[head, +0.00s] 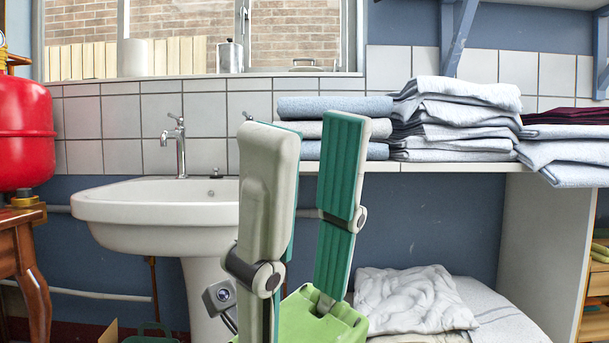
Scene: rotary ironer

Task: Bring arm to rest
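My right gripper (308,128) stands upright in the middle of the head view, with its fingers pointing up. Its two grey fingers with green pads are apart, and I see nothing held between them. The green gripper body shows at the bottom, with a small camera at its left side. The gripper appears in front of the sink and the shelf. My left gripper is not in view.
A white pedestal sink (150,213) with a tap stands at the left. A red tank (24,134) is at the far left edge. Folded laundry (455,118) lies stacked on a white shelf (440,166). A crumpled white cloth (412,300) lies below it.

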